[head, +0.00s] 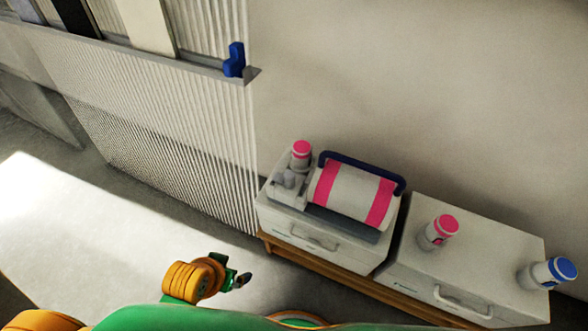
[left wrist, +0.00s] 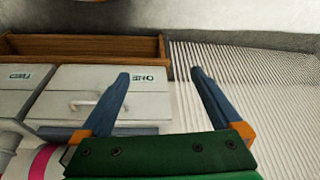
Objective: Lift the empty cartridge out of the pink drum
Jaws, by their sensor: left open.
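The pink drum (head: 345,190), white with pink bands and a dark blue bar over it, lies on the left white cabinet in the head view. Part of it shows at the lower left of the left wrist view (left wrist: 42,160). A pink-capped cartridge (head: 301,155) stands upright at the drum unit's left end. I cannot tell whether it is empty or how it is seated. My left gripper (head: 243,280) is at the lower left of the head view, apart from the drum. Its fingers (left wrist: 160,80) are spread with nothing between them. My right gripper is not in view.
Another pink-capped cartridge (head: 438,231) and a blue-capped one (head: 548,273) stand on the right white cabinet (head: 490,250). A ribbed panel (head: 170,120) with a blue clip (head: 234,62) is at left.

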